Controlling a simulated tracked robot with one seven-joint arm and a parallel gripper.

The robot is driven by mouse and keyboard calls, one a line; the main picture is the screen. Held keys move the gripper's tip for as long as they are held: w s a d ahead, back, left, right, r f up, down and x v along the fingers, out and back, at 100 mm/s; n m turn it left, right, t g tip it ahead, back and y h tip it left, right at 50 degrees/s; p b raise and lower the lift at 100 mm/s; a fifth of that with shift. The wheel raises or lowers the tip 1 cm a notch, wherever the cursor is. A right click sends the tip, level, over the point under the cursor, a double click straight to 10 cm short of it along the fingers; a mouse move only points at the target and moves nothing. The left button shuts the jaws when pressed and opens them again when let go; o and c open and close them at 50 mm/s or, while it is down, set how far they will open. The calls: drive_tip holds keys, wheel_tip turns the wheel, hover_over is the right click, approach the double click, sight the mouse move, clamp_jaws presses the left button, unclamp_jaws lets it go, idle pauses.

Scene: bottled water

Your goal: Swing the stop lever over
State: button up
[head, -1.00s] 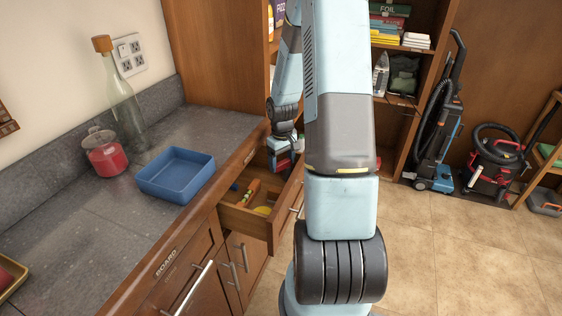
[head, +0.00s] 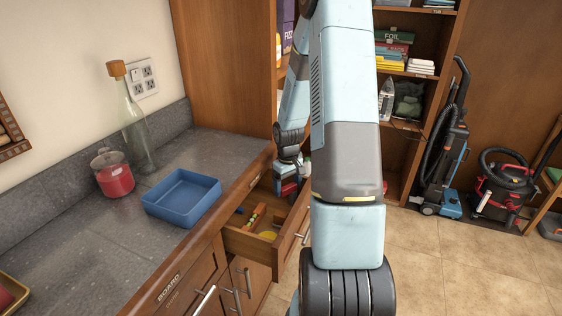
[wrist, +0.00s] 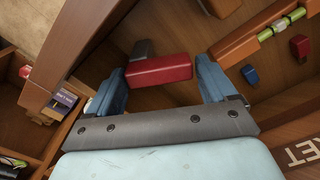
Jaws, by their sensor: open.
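A red block-shaped piece with a dark grey part behind it, which looks like the stop lever (wrist: 158,70), lies between my gripper's blue fingertips in the wrist view. My gripper (wrist: 161,74) is open, with a finger at either side of the red piece; the right finger stands clear of it, and I cannot tell whether the left one touches. In the head view my gripper (head: 288,184) hangs at the far end of the open wooden drawer (head: 240,243). There the lever cannot be told clearly from the gripper.
The drawer holds an orange-and-green item (head: 255,215), a yellow item (head: 268,235) and small blue and red blocks. On the counter stand a blue tray (head: 182,210), a red-filled jar (head: 115,180) and a corked bottle (head: 138,130). Shelves and vacuum cleaners (head: 445,165) stand right.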

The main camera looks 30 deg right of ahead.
wheel_tip(320, 180, up, 14)
drive_tip(key=w+m, duration=0.2)
drive_tip(key=m, duration=1)
drive_tip(key=s+a+r+n+t, duration=0.1)
drive_tip(key=s+a+r+n, duration=0.1)
drive_tip(key=s+a+r, duration=0.2)
drive_tip(key=s+a+r+n+t, duration=0.1)
drive_tip(key=s+a+r+n, duration=0.2)
drive_tip(key=r, duration=0.8)
drive_tip(key=shift+s+a+h, duration=0.4)
drive_tip(key=shift+s+a, duration=0.5)
drive_tip(key=shift+a, duration=0.5)
drive_tip(key=shift+s+r, duration=0.1)
